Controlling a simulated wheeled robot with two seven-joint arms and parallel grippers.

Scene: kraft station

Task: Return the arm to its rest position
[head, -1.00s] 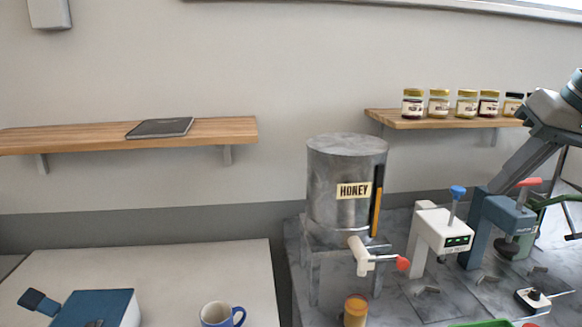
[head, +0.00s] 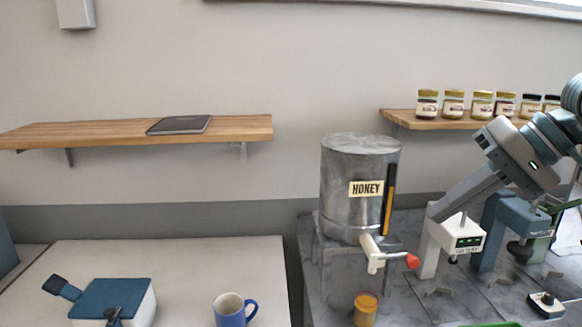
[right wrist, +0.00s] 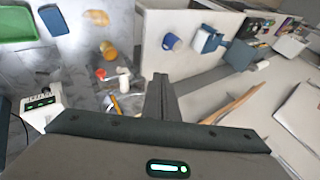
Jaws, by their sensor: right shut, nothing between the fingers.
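My right arm comes in from the right in the head view. Its gripper (head: 438,212) points down and left over the counter, beside the honey tank and in front of a white press. In the right wrist view the fingers (right wrist: 160,85) are together with nothing between them. The steel honey tank (head: 359,215) stands on a stand, with a white tap (head: 372,254) and red handle. A filled jar (head: 365,309) stands below it; it also shows in the right wrist view (right wrist: 108,50). My left gripper is not visible.
A white press (head: 456,240) and a blue press (head: 512,230) stand on the grey counter near my right arm. A wall shelf (head: 440,123) with several jars is behind it. A blue mug (head: 232,312) and a blue-lidded box (head: 112,298) sit on the left table.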

